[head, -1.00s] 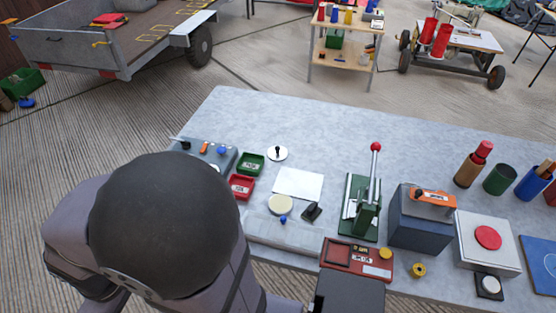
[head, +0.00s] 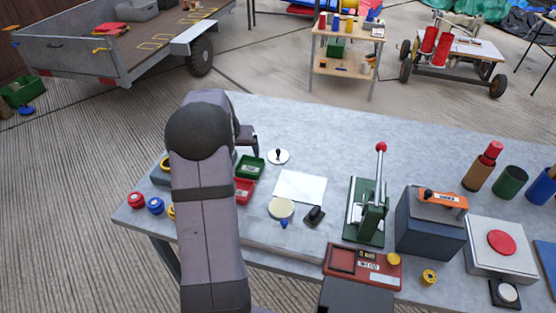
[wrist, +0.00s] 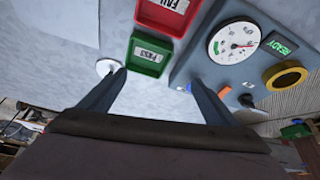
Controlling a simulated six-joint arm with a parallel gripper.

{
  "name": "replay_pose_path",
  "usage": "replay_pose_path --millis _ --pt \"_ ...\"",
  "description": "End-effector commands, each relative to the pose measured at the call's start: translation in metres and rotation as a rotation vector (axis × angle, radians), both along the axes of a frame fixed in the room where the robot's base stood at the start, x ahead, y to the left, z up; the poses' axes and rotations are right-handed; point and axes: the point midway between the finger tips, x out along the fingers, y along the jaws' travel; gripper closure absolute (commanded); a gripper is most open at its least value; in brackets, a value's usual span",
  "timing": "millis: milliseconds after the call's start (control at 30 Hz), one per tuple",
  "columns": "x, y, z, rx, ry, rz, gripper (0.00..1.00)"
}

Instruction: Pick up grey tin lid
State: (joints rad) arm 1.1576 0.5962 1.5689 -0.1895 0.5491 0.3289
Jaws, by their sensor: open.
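The grey tin lid (head: 278,157) is a pale round disc with a dark knob. It lies flat on the grey table, behind and right of the green tray (head: 250,166). In the wrist view the lid (wrist: 103,67) shows at the left, partly covered by a finger. My gripper (wrist: 158,82) is open and empty, its fingers spread over bare table. In the head view my gripper (head: 247,138) is mostly hidden by my arm, left of the lid and above the table. The lid is not between the fingers.
The green PASS tray and red FAIL tray (wrist: 170,12) stand close by. A gauge panel (wrist: 215,75) lies beyond the right finger. A white sheet (head: 300,187) and a green lever press (head: 368,210) are to the right. The table behind the lid is clear.

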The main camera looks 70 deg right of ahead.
Motion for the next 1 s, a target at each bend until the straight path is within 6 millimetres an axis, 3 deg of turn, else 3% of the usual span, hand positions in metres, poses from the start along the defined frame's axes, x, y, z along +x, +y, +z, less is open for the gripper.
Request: replay_pose_path --millis 33,100,200,300,1000 --pt "-0.027 -0.023 -0.007 -0.017 -0.006 -0.063 0.17" --pt "-0.053 -0.046 -0.011 -0.038 -0.015 -0.125 0.17" --pt "-0.081 -0.066 -0.013 -0.059 -0.022 -0.183 0.17" --pt "-0.095 -0.076 -0.014 -0.071 -0.025 -0.214 0.17" --pt "-0.098 -0.090 -0.034 -0.073 -0.026 -0.221 0.17"
